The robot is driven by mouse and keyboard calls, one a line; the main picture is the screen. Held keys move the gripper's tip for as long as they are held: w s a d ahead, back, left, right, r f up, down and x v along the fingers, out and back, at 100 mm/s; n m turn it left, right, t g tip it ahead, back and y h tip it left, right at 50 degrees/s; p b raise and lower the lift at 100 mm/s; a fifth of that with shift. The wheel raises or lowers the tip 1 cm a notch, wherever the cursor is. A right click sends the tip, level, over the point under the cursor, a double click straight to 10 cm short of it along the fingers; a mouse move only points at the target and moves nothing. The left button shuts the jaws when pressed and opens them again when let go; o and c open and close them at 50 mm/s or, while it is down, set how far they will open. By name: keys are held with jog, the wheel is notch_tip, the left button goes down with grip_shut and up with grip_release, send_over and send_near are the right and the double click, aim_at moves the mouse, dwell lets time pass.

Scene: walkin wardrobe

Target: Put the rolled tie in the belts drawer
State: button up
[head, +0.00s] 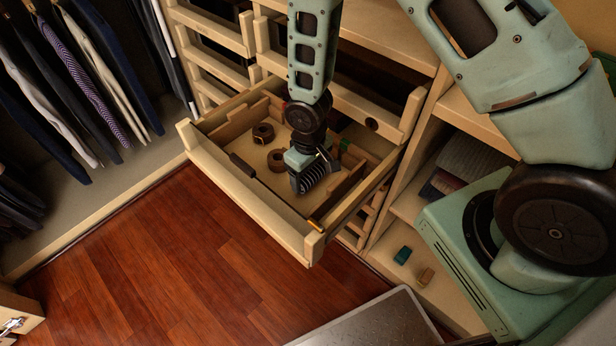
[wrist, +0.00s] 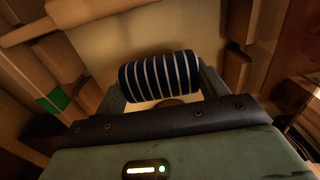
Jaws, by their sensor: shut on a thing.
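The rolled tie (wrist: 160,77), navy with white stripes, is gripped between the two fingers of my gripper (wrist: 160,85) in the wrist view. In the head view the striped roll (head: 314,177) shows at the end of my gripper (head: 308,180), over the right front part of an open wooden drawer (head: 222,174). Brown rolled belts (head: 263,133) lie in the drawer, left of the gripper. The drawer floor shows beneath the tie in the wrist view; I cannot tell whether the tie touches it.
Wooden dividers split the drawer, and a green item (head: 344,145) is at its right back. Clothes (head: 75,80) hang at left. Small teal (head: 402,255) and tan (head: 425,276) items lie on a low shelf at right. The wooden floor (head: 170,260) in front is clear.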

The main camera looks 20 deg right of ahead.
jog(key=shift+f, duration=1.05)
jog(key=shift+f, duration=0.1)
jog(key=o, duration=1)
jog(key=shift+o, duration=0.2)
